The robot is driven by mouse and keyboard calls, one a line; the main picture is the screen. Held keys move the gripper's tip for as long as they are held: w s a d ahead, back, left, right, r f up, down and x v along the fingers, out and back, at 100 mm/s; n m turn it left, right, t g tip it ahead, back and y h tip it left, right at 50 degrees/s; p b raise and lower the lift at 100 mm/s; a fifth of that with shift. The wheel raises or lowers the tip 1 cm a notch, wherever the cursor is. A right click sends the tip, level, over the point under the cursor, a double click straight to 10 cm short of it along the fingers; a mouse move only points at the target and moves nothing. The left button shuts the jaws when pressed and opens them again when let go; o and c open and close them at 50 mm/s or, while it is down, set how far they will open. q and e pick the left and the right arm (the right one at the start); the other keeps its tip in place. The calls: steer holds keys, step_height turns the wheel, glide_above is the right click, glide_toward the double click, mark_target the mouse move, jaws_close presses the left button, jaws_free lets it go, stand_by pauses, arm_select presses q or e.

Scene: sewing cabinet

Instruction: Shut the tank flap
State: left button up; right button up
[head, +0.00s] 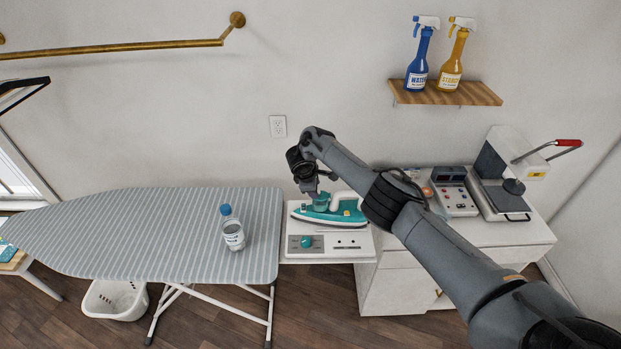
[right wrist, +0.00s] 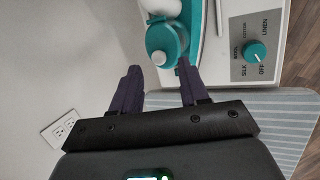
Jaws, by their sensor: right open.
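The teal and white iron (head: 345,216) rests on its white station with a dial, right of the ironing board. A teal translucent piece, seemingly the tank flap (head: 321,199), shows at the iron's front end, under my right gripper (head: 311,191). In the right wrist view the rounded teal flap (right wrist: 165,40) lies just beyond the fingertips of my right gripper (right wrist: 158,70). The fingers are apart with nothing between them. I cannot tell whether the right fingertip touches the flap, nor its exact angle. My left gripper is in neither view.
A water bottle (head: 232,229) stands on the striped ironing board (head: 140,230). A control box (head: 455,192) and a heat press (head: 505,185) stand on the cabinet at right. Two spray bottles are on a wall shelf (head: 445,93). A white basket (head: 115,299) is below the board.

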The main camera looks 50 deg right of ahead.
steer(key=p+v, duration=0.1)
steer(key=v, duration=0.7)
steer(key=shift+r, duration=0.2)
